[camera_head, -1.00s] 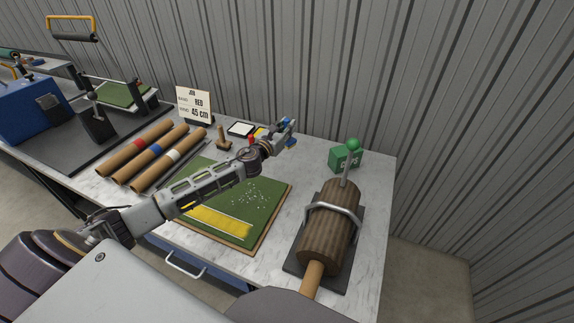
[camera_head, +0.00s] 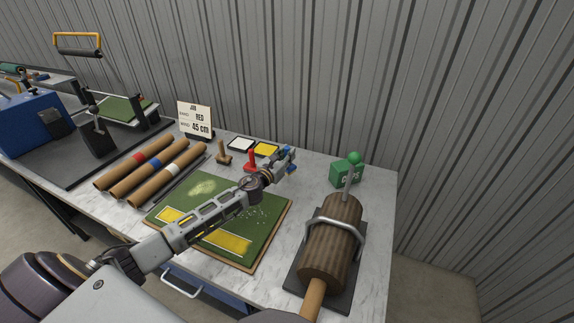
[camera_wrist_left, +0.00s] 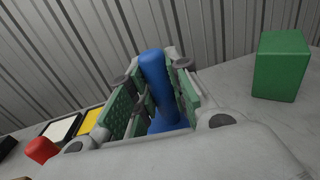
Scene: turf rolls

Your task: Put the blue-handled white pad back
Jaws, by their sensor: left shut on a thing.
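The blue handle (camera_wrist_left: 158,85) of the pad is between the fingers of my left gripper (camera_wrist_left: 158,95) in the left wrist view. The gripper is shut on it. The handle's lower part widens into a blue base between the fingers; the white face is hidden. In the head view my left gripper (camera_head: 287,160) is over the back right of the table, right of the yellow tray (camera_head: 266,149). The white tray (camera_head: 241,144) lies left of the yellow one. Whether the pad touches the table is unclear. My right gripper is not in view.
A red-handled pad (camera_head: 251,161) and a brown-handled one (camera_head: 223,155) stand near the trays. The green caps box (camera_head: 345,174) is to the right. The turf board (camera_head: 271,215) lies under my left arm, with a large wooden roller (camera_head: 332,240) at right. A sign (camera_head: 195,119) stands behind.

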